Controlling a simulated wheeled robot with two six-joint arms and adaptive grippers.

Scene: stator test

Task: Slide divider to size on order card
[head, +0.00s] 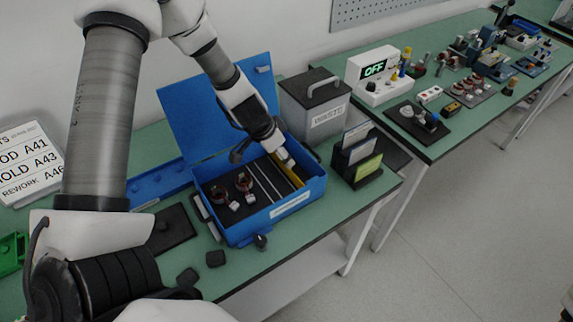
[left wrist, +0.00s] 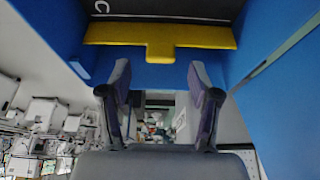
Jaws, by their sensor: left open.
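The blue box (head: 240,233) stands on the green bench with its lid raised. Its yellow divider (head: 292,201) lies at the right end, partly hidden by my arm. In the left wrist view the yellow divider (left wrist: 205,36) spans the blue walls, with a tab (left wrist: 160,53) pointing towards my fingers. My left gripper (head: 285,158) is over the box's right end. In the left wrist view the gripper (left wrist: 158,85) is open and empty, its fingertips either side of the tab's line and apart from it. Cards (head: 367,168) stand in a black holder; their writing is unreadable.
Red-and-white parts (head: 244,182) and pale rails (head: 265,181) are in the box. A blue tray (head: 160,184) lies to the left. The bench's front edge is near the box.

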